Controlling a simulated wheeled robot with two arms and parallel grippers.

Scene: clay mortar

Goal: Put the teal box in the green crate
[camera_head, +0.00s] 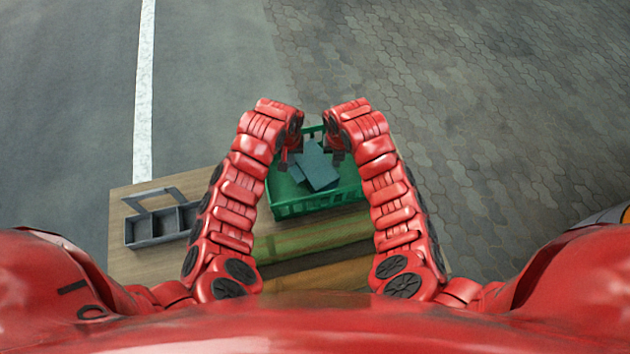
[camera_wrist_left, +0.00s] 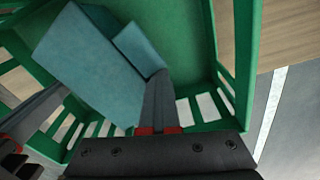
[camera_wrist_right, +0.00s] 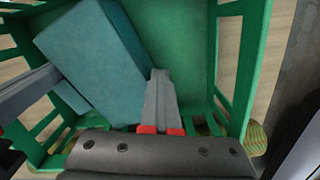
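The teal box (camera_head: 319,170) lies at a slant inside the green crate (camera_head: 318,200). A smaller teal piece (camera_wrist_left: 138,46) shows against it in the left wrist view; I cannot tell if it is part of the box. The box also fills the left of the right wrist view (camera_wrist_right: 95,60). My left gripper (camera_head: 292,155) is over the left part of the crate, its fingers apart near the box (camera_wrist_left: 85,60). My right gripper (camera_head: 335,152) is over the crate's far right part, its fingers also apart close to the box. The arms hide parts of the crate's sides.
The crate stands on a wooden table (camera_head: 135,262). A grey divided caddy with a handle (camera_head: 155,228) is to the left. A green strip (camera_head: 315,236) and an orange-brown strip (camera_head: 330,274) lie nearer to me. Paved ground surrounds the table.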

